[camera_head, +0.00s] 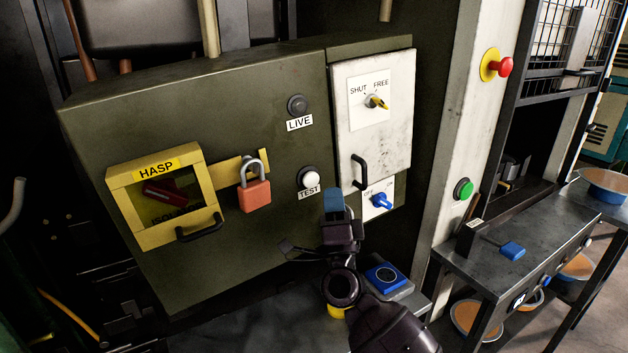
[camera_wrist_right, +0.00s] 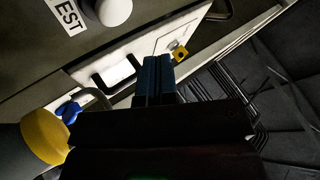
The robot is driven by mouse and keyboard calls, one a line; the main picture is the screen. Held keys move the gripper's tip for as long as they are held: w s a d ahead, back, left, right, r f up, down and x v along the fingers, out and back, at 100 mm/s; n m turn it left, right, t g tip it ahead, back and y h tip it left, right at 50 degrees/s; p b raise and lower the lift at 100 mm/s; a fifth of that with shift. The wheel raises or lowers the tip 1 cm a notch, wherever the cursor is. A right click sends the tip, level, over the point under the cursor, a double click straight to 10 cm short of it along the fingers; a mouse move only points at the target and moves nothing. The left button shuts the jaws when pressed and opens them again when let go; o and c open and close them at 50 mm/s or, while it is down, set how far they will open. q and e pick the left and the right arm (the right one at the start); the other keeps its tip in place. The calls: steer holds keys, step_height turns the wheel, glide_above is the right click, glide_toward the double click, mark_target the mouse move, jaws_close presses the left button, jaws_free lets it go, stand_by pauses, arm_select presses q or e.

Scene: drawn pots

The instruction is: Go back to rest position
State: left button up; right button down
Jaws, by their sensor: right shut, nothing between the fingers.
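My right gripper (camera_head: 334,200) is in front of the lower right part of the green cabinet (camera_head: 240,80), close to the white TEST button (camera_head: 310,177). Its blue-tipped fingers are shut with nothing between them. They also show in the right wrist view (camera_wrist_right: 153,75), where the TEST button (camera_wrist_right: 112,10) is at the top. I cannot tell whether the fingertips touch the cabinet. My left gripper is in neither view.
A yellow HASP box (camera_head: 157,242) and a red padlock (camera_head: 254,195) are on the cabinet's left. A white door (camera_head: 395,135) with a black handle and a blue knob (camera_head: 381,200) are close by. A metal bench (camera_head: 540,240) stands at right.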

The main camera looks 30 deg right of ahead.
stand_by(0.7)
steer(key=w+a+f+n+y, duration=0.1)
steer(key=a+n+y, duration=0.2)
steer(key=n+y, duration=0.35)
steer(key=a+f+n+y, duration=0.2)
steer(key=a+n+y, duration=0.1)
steer(key=n+y, duration=0.35)
steer(key=s+a+f+n+g, duration=0.1)
steer(key=s+f+n+g, duration=0.15)
steer(key=f, duration=0.35)
steer(key=s+f+n+g, duration=0.1)
steer(key=f+n+g, duration=0.25)
steer(key=f, duration=0.25)
steer(key=s+d+f+n+g+h, duration=0.1)
steer(key=s+d+f+g+h, duration=0.1)
steer(key=s+f, duration=0.8)
steer(key=s+d+f+g+h, duration=0.1)
steer(key=s+f+g, duration=0.3)
steer(key=s+f, duration=0.6)
steer(key=shift+s+d+f+n+g+h, duration=0.35)
steer(key=shift+s+d+n+g+h, duration=0.05)
steer(key=shift+s+d, duration=0.15)
